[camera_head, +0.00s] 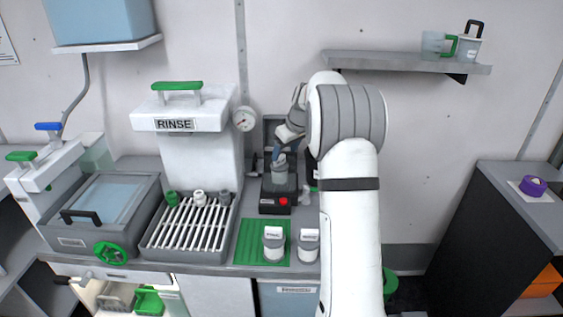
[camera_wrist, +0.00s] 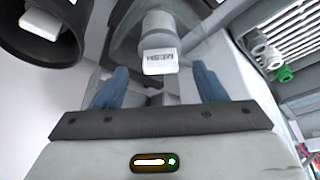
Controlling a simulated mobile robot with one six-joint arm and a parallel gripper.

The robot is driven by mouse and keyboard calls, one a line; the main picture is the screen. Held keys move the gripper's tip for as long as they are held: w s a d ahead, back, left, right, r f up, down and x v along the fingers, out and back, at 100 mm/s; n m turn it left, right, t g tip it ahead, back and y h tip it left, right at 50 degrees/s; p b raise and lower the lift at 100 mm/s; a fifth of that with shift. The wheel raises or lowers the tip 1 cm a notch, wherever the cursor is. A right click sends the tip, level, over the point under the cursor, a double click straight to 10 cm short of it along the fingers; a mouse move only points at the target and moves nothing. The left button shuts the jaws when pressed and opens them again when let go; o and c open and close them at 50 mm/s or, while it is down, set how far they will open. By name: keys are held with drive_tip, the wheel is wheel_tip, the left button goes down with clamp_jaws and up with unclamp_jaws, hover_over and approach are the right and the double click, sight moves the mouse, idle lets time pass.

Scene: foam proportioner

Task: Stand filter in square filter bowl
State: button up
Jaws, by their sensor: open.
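A pale grey cylinder with a white printed label, which looks like the filter (camera_wrist: 158,28), is ahead of my gripper (camera_wrist: 159,86) in the wrist view. The blue fingers are spread apart, one on each side of the label, with a gap to it. A grey, angular, partly see-through wall around the cylinder looks like the square filter bowl (camera_wrist: 193,42). I cannot tell whether the cylinder rests on its floor. In the head view my gripper (camera_head: 277,153) is just above a grey cup-like part (camera_head: 279,170) on the black unit; my arm hides some of that area.
A dark round bowl (camera_wrist: 68,48) holds a white-labelled piece at the wrist view's upper left. In the head view, a slatted drain rack (camera_head: 190,228) is left of the black unit (camera_head: 278,197).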

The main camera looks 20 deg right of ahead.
drive_tip(key=s+a+r+m, duration=0.1)
drive_tip(key=s+a+r, duration=0.35)
drive_tip(key=s, duration=0.45)
drive_tip(key=s+a+r+m, duration=0.1)
drive_tip(key=s+a+r, duration=0.2)
drive_tip(key=s+a, duration=0.35)
drive_tip(key=s+a+f+m+h, duration=0.1)
drive_tip(key=s+a+f, duration=0.1)
drive_tip(key=s, duration=1)
drive_tip(key=s+a+f+m+g, duration=0.1)
drive_tip(key=s+f, duration=0.3)
drive_tip(key=s, duration=0.8)
drive_tip(key=shift+a+h, duration=0.4)
drive_tip(key=shift+a, duration=0.4)
drive_tip(key=shift+s, duration=0.1)
